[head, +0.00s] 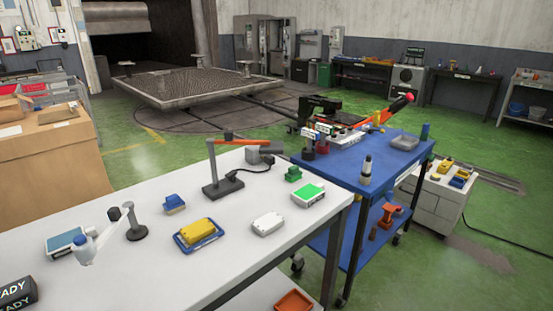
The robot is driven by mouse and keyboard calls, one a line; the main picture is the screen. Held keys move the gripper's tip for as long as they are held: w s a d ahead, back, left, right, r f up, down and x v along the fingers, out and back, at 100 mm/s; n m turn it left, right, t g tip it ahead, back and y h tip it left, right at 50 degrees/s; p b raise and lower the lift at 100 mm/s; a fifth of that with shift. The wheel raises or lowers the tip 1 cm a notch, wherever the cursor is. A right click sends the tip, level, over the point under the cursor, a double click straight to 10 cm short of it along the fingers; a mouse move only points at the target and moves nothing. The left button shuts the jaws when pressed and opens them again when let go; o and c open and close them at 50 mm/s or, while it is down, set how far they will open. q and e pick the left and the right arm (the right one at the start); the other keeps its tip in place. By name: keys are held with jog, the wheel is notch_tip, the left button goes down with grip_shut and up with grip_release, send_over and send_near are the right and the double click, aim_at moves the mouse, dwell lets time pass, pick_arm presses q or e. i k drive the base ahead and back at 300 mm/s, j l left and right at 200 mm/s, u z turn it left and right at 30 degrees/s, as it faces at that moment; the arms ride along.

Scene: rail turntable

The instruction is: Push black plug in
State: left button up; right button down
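No gripper of mine can be made out in the head view. A small dark upright piece (309,152) stands at the left end of the blue cart top, beside a similar red piece (322,146); small white labels are above them. The dark piece may be the black plug, but it is too small to tell. On the white table a black cable (236,178) runs between a grey box (271,149) and the foot of a grey stand with an orange bar (228,142). Whether any plug is seated in a socket cannot be told.
The white table (185,265) holds a yellow case on a blue tray (199,231), a white box (267,223), a green-topped box (309,193) and a jointed stand (135,225). The blue cart (335,171) adjoins its far right corner. Green floor lies open beyond.

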aim_at(270, 160)
jog(key=l+u, duration=0.1)
jog(key=u, duration=0.55)
jog(key=l+u, duration=0.75)
jog(key=k+l+u, duration=0.15)
jog(key=l, duration=0.35)
jog(key=l+u, duration=0.15)
jog(key=l, duration=0.3)
jog(key=k+l, duration=0.15)
jog(key=l, duration=0.25)
jog(key=k+l, duration=0.1)
jog(key=l, duration=0.3)
jog(key=k+l, duration=0.15)
jog(key=l, duration=0.25)
